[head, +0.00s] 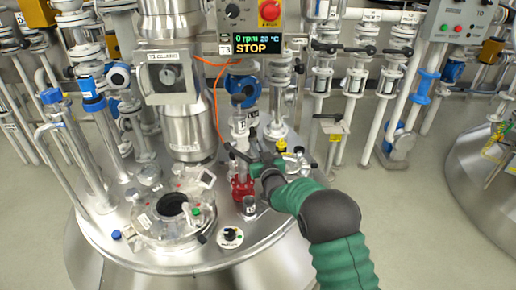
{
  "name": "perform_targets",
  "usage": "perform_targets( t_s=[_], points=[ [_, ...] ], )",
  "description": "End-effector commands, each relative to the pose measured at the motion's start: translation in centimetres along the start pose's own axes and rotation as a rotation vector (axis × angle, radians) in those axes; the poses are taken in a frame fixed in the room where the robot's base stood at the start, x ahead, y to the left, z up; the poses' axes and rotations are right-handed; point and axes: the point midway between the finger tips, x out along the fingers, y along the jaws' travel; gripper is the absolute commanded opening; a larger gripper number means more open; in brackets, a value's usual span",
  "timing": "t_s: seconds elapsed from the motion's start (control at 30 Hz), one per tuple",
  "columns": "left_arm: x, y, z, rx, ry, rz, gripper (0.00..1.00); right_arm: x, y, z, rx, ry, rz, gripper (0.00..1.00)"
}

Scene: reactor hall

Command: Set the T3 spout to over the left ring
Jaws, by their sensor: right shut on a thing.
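My right gripper (260,166), dark green, reaches in from the lower right. It is shut on what looks like a dark handle (238,156) above a red fitting (242,190) on the lid. The jaws and the grip are small and partly hidden. I cannot tell clearly which part is the spout, or which is the left ring. A small cup-like piece (249,206) stands just below the red fitting. My left gripper is out of view.
An open round port (172,207) is on the lid, left of the red fitting. A dial (230,237) lies near the lid's front edge. An orange cable (217,100) hangs behind. Pipes and valves crowd the back.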

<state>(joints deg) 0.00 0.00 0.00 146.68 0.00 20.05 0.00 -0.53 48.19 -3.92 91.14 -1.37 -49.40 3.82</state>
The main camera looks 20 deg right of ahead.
Motion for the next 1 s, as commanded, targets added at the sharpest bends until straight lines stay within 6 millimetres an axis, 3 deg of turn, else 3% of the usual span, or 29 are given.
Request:
perform_targets(
  t_s=[1.0],
  points=[
    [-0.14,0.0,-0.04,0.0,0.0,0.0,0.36,-0.23,-0.27,-0.1,0.0,0.002,0.048,0.0]
  ],
)
